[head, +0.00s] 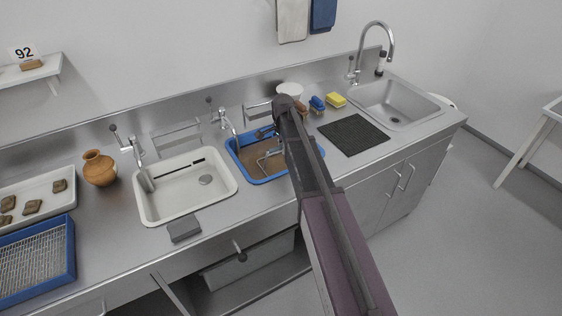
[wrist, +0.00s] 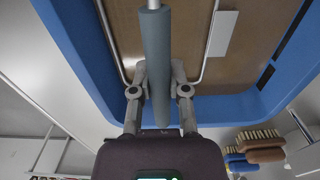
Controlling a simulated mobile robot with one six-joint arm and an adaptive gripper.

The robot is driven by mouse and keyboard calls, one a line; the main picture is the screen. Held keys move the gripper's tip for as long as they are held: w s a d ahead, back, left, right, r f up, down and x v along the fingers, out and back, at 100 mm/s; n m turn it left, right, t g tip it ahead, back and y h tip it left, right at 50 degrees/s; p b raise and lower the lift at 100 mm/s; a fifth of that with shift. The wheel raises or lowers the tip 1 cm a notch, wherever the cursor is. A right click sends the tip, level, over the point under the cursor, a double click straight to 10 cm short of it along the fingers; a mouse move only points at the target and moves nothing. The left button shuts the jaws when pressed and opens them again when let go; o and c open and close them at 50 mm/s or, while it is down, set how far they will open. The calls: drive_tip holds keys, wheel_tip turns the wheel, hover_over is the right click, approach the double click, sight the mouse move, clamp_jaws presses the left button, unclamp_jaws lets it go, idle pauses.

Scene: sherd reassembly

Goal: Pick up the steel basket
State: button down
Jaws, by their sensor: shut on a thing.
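The steel basket shows in the head view as thin bright wire (head: 266,162) inside the blue basin (head: 237,159), partly hidden by my arm. In the wrist view its wire rim (wrist: 113,45) runs over a brown surface, and its grey tubular handle (wrist: 155,50) passes between the fingers. My gripper (wrist: 158,70) is shut on this handle. In the head view my gripper (head: 268,133) is small and dark above the blue basin. I cannot tell whether the basket touches the basin floor.
A white basin (head: 165,205) lies to the left, with a terracotta jug (head: 99,168) beyond it. A tap (head: 225,122) stands behind the blue basin.

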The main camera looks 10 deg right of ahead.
drive_tip(key=shift+r, duration=0.1)
wheel_tip(320, 180, up, 18)
drive_tip(key=p, duration=1.8)
drive_tip(key=shift+r, duration=0.15)
wheel_tip(320, 180, down, 4)
drive_tip(key=b, duration=0.3)
drive_tip(key=shift+w+r, duration=0.1)
drive_tip(key=shift+r, duration=0.05)
drive_tip(key=shift+a, duration=0.15)
idle(0.5)
